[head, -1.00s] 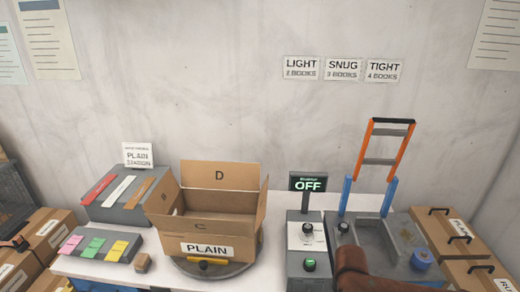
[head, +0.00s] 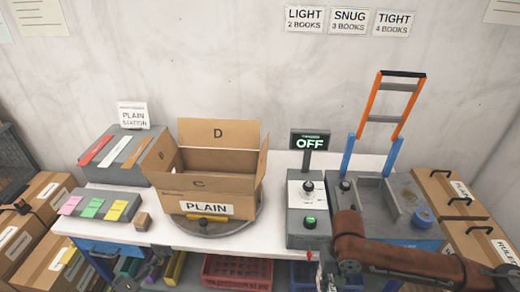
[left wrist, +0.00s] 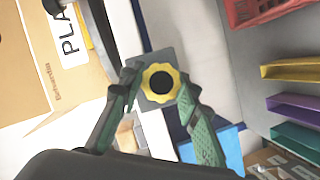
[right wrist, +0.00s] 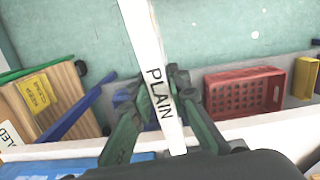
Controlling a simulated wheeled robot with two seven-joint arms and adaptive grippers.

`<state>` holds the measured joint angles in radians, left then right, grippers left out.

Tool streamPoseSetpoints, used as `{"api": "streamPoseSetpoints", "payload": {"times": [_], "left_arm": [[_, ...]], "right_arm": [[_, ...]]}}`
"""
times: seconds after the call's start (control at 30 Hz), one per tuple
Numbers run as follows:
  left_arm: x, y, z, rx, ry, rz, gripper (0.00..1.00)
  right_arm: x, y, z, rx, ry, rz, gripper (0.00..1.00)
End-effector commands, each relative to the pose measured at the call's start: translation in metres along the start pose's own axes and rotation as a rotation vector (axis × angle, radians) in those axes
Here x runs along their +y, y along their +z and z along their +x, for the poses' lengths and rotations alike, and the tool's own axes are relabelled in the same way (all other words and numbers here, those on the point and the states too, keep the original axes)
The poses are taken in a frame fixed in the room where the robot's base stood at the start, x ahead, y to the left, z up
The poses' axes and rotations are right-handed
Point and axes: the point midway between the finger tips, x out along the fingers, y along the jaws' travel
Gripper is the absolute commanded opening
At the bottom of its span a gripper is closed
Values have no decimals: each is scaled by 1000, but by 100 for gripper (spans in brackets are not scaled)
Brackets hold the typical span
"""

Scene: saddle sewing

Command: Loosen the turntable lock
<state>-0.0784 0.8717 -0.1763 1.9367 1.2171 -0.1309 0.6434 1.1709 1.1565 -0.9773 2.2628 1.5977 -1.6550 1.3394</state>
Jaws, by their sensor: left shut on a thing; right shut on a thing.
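A yellow scalloped knob (left wrist: 161,82) with a dark centre, apparently the turntable lock, sits on a grey square plate in the left wrist view. My left gripper (left wrist: 157,85) has a finger on each side of it and is shut on it. In the head view this gripper (head: 152,272) is small and dark at the table's front edge. The turntable (head: 238,226) carries an open box (head: 170,205) labelled PLAIN; a yellow bar (head: 207,218) shows at its front. My right gripper (right wrist: 158,85) is shut on a white strip (right wrist: 145,40) marked PLAIN.
A control box (head: 308,232) with a sign reading OFF (head: 310,142) stands right of the turntable. Sticky pads (head: 95,207) and a small wooden block (head: 141,221) lie to the left. A red crate (head: 237,272) is below the table. My right arm crosses the front right.

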Motion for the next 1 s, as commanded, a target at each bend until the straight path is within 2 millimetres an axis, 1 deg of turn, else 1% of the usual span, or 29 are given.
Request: {"api": "streamPoseSetpoints", "payload": {"times": [0.03, 0.6, 1.0], "left_arm": [[-2, 1, 0, -2, 2, -5, 3], [-1, 0, 0, -1, 30, -72, 3], [0, 0, 0, 0, 35, -84, 3]], "right_arm": [[0, -1, 4, -1, 0, 0, 0], [0, -5, 29, -17, 0, 0, 0], [0, -5, 31, -18, 0, 0, 0]]}}
